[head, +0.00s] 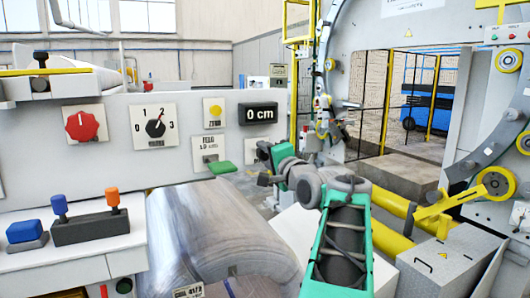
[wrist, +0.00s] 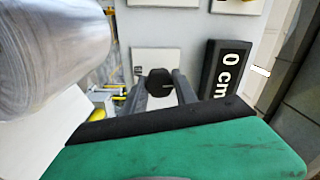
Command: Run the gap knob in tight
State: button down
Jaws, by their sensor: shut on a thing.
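The gap knob (wrist: 158,82) is a small black knob on a white plate on the panel, in the wrist view. The fingers of my gripper (wrist: 160,92) stand on either side of it, shut on it. Beside the knob a black display (wrist: 228,70) reads "0 cm"; the head view shows the same display (head: 258,114) upright on the panel. In the head view my gripper (head: 265,152) is just under the display, and my arm hides the knob there. The knob's turn cannot be read.
The grey panel (head: 120,160) also carries a red knob (head: 81,125), a black selector dial (head: 155,127) and a yellow button (head: 214,110). A large wrapped coil (head: 205,235) lies below. Yellow rollers (head: 392,205) and the wrapping ring (head: 335,45) stand right.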

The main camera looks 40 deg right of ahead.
jog(key=shift+m, duration=0.6)
jog(key=c, duration=1)
grip_release()
jog(key=b+v, duration=0.2)
jog(key=v, duration=0.6)
